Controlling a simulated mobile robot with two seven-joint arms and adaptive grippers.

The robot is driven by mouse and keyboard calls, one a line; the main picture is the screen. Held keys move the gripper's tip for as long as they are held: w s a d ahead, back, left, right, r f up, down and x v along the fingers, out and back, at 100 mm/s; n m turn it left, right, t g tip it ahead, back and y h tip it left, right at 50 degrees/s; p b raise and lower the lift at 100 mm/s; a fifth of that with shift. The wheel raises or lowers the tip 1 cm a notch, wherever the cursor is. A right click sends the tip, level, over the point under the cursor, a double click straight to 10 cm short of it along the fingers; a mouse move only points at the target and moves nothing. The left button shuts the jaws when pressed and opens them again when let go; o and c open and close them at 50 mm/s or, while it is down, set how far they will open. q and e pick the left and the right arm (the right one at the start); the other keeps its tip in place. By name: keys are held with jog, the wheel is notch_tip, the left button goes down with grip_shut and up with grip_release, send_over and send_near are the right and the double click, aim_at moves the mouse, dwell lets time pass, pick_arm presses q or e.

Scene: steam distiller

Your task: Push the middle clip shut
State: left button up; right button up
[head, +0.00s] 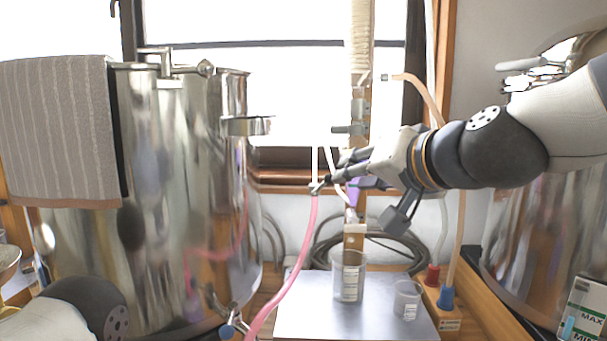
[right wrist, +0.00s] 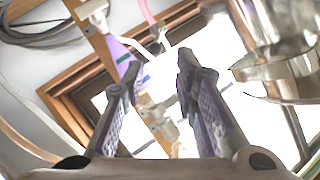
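A wooden post (head: 355,240) stands in front of the window with several clips along it. A grey clip (head: 352,129) sticks out to the left just above my right gripper (head: 333,171). A pale clip (head: 351,215) sits lower on the post. The stretch between them is partly hidden by the gripper, with a purple piece (head: 356,192) there. The right wrist view shows the purple piece (right wrist: 121,53) behind one finger and a pale clip (right wrist: 160,117) between the fingers. My right gripper (right wrist: 160,64) is open and empty. I cannot tell how far the middle clip is closed. My left gripper is out of view.
A large steel pot (head: 165,240) with a towel (head: 60,130) stands left; another (head: 505,265) stands right. A pink hose (head: 300,270) hangs near the gripper. Two clear beakers (head: 347,277) (head: 407,300) stand on the grey board (head: 310,310) below.

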aim_at(324, 184)
jog(key=b+x, duration=0.1)
jog(key=x, duration=0.9)
jog(key=shift+w+f+b, duration=0.15)
jog(key=shift+f+b, duration=0.15)
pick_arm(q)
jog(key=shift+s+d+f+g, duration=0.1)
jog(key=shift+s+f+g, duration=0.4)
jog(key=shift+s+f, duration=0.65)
pick_arm(e)
jog(key=shift+w+a+r, duration=0.15)
jog(key=shift+w+a, duration=0.15)
jog(key=shift+w, duration=0.2)
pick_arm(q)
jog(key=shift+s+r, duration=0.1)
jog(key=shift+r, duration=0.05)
pick_arm(e)
jog(key=shift+c, duration=0.4)
